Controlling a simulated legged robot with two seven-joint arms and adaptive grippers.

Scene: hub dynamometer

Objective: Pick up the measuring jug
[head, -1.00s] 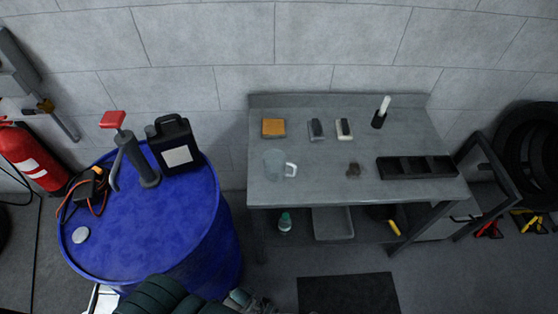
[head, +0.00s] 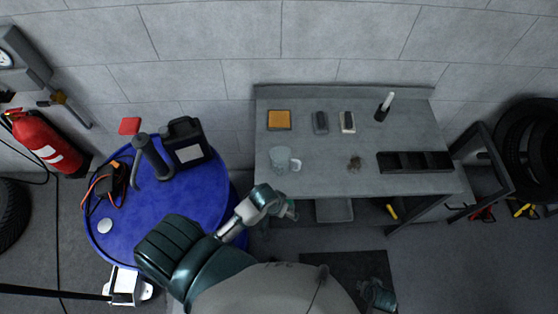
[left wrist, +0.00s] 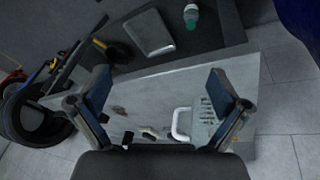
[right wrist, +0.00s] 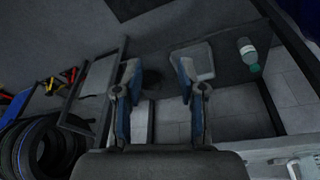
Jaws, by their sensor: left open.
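The measuring jug (head: 283,159) is clear with a white handle and stands upright on the left part of the grey workbench (head: 330,184). In the left wrist view the jug (left wrist: 206,112) shows its white handle and dark graduation marks, near the right-hand finger. My left gripper (left wrist: 158,72) is open and empty; in the head view its arm reaches toward the bench's front left edge, short of the jug. My right gripper (right wrist: 157,62) is open and empty, low in front of the bench. The jug's handle (right wrist: 294,169) shows at the lower right corner of the right wrist view.
A blue drum (head: 140,225) stands left, carrying a black canister (head: 186,142). A lower shelf holds a grey bin (head: 333,210).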

